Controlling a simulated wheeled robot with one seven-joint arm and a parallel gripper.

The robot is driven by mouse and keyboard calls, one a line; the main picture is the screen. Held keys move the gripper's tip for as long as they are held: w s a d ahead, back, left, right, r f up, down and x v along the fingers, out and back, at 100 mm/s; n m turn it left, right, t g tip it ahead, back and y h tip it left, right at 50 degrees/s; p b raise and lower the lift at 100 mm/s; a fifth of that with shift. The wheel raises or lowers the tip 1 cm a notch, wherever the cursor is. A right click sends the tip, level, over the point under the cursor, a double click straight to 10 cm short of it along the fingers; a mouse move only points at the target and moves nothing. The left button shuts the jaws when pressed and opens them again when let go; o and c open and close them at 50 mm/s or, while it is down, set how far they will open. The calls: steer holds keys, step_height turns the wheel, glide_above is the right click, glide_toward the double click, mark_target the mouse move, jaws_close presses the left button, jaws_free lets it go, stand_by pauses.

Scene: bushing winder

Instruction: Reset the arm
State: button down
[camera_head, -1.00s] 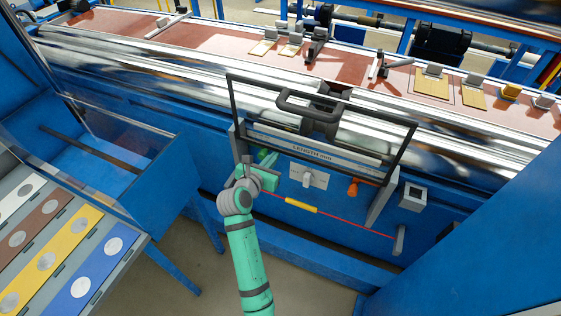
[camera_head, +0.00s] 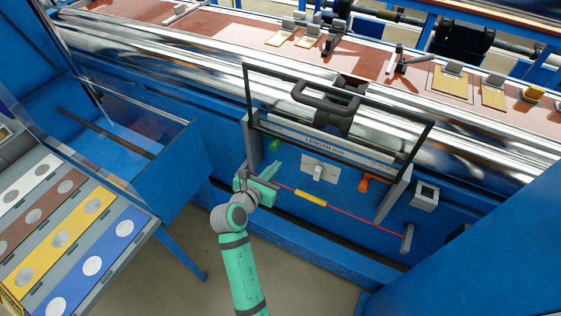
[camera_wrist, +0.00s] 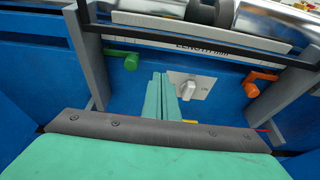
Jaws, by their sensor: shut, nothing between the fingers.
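My green arm rises from the bottom of the head view, and my gripper (camera_head: 268,178) is in front of the blue machine front, below and left of the grey knob plate (camera_head: 320,168). In the wrist view my gripper (camera_wrist: 161,88) shows two green fingers side by side, shut with nothing held. The knob plate (camera_wrist: 192,86) is just right of the fingertips. A green handle (camera_wrist: 130,61) is at upper left and an orange handle (camera_wrist: 252,84) at right. The fingers look apart from all of these.
A black frame (camera_head: 437,125) with a grey LENGTH mm bar (camera_head: 318,143) stands above the panel. A red cord with a yellow piece (camera_head: 311,198) runs to a grey post (camera_head: 407,238). A tray of coloured strips (camera_head: 62,235) is at left. Open floor shows below.

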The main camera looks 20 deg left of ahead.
steer(key=shift+v, duration=0.8)
steer(key=s+d+f+m+g+y, duration=0.1)
steer(key=s+d+f+m+y, duration=0.1)
steer(key=s+d+f+m, duration=0.55)
steer(key=s+d+f+m+y, duration=0.1)
steer(key=s+d+f+m, duration=0.3)
steer(key=s+m, duration=0.5)
steer(key=s+d+r+m, duration=0.3)
steer(key=s+m, duration=0.3)
steer(key=s, duration=0.1)
steer(key=s+d+r+m+t+h, duration=0.1)
steer(key=s+d+r+m, duration=0.2)
steer(key=s+m, duration=0.3)
steer(key=s+d+r+m+t, duration=0.1)
steer(key=s+d+r+m, duration=0.2)
steer(key=s+d+m, duration=0.2)
steer(key=s+m, duration=0.1)
steer(key=s, duration=0.1)
steer(key=shift+s+d+r+h, duration=0.2)
steer(key=shift+s+r+h, duration=0.1)
steer(key=shift+s+h, duration=0.1)
